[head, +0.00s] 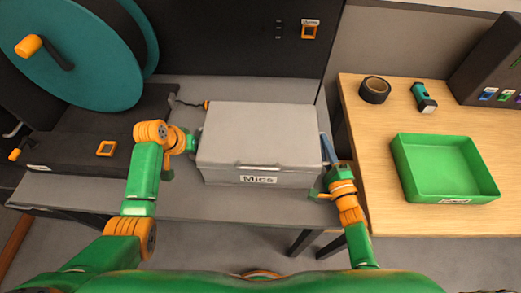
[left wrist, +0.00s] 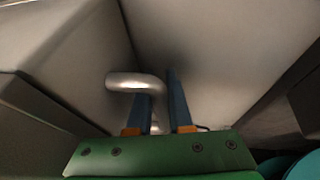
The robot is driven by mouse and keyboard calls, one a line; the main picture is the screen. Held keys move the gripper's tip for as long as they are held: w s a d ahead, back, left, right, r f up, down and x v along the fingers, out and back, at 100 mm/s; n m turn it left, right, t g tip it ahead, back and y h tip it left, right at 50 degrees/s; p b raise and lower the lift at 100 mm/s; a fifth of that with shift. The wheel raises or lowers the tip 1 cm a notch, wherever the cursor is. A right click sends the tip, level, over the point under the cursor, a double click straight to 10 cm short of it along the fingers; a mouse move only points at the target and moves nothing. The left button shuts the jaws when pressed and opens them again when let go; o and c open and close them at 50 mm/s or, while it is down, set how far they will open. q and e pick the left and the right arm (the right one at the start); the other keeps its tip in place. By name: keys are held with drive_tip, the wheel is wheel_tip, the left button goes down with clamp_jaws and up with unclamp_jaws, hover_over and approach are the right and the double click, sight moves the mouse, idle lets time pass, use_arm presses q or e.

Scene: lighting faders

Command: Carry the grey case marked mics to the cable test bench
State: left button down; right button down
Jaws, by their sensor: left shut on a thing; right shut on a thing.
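The grey case (head: 258,137) with a flat lid and the label "Mics" is at the right part of the grey bench (head: 226,204). I cannot tell whether it rests on the bench or hangs just above it. My left gripper (head: 191,143) is at its left end. In the left wrist view my left gripper's blue fingers (left wrist: 160,100) are around a metal side handle (left wrist: 135,82). My right gripper (head: 325,170) is shut at the case's right end, where the handle is mostly hidden.
A big teal reel (head: 80,55) and a dark flat box (head: 75,155) are left on the grey bench. A wooden table (head: 375,207) to the right holds a tape roll (head: 375,90), a torch (head: 423,98), a green tray (head: 400,160) and a dark box (head: 490,65). A gap separates both tables.

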idle(0.4)
